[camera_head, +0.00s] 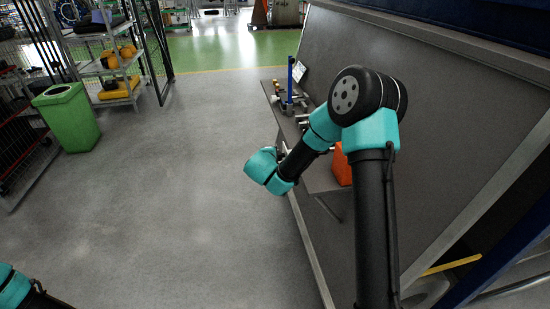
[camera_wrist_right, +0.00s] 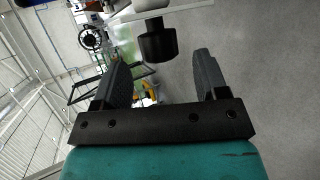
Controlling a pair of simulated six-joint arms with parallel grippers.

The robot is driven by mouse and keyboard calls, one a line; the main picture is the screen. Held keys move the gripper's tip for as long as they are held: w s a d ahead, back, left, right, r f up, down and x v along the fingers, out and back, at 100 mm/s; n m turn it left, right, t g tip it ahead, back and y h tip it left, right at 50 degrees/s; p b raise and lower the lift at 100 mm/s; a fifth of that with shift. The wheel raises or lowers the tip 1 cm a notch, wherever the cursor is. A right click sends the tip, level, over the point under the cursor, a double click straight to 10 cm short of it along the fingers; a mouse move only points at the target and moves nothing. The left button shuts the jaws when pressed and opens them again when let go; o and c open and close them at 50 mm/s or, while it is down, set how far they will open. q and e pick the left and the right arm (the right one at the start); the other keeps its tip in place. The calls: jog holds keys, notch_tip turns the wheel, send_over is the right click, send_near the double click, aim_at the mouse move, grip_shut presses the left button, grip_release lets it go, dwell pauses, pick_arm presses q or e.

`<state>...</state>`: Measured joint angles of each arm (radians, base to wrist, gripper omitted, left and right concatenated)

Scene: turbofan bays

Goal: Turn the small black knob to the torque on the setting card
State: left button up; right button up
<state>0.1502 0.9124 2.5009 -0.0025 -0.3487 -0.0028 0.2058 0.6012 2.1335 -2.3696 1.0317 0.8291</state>
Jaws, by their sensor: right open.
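The small black knob (camera_wrist_right: 157,43) shows in the right wrist view, on the end of a pale rod or tool body. My right gripper (camera_wrist_right: 161,59) is open, one finger to each side of the knob with a gap on both sides. Whether the knob is between the fingertips or just beyond them I cannot tell. In the head view the right arm reaches over the grey shelf, and its fingers cannot be made out. A small pale card (camera_head: 299,71) stands on the shelf; its writing is too small to read. My left gripper is out of view; only part of its arm shows at lower left.
A blue post (camera_head: 290,79) with metal parts around it stands on the shelf (camera_head: 322,181). An orange box (camera_head: 341,165) is at its near end. A large grey sloping panel (camera_head: 440,95) rises right of it. The floor to the left is clear, with a green bin (camera_head: 68,116) farther off.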

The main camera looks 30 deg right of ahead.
jog(key=v, duration=1.4)
jog(key=s+a+f+m+g+y, duration=0.2)
jog(key=s+f+m+y, duration=0.2)
jog(key=s+f, duration=0.3)
jog(key=s+a+f+m+g+y, duration=0.3)
jog(key=s+f, duration=0.4)
jog(key=f, duration=0.8)
jog(key=s+a+f+m+g+y, duration=0.3)
jog(key=s+f+m+y, duration=0.2)
jog(key=f, duration=0.6)
jog(key=shift+s+m+y, duration=0.3)
jog(key=shift+s+m, duration=0.3)
jog(key=shift+s, duration=0.7)
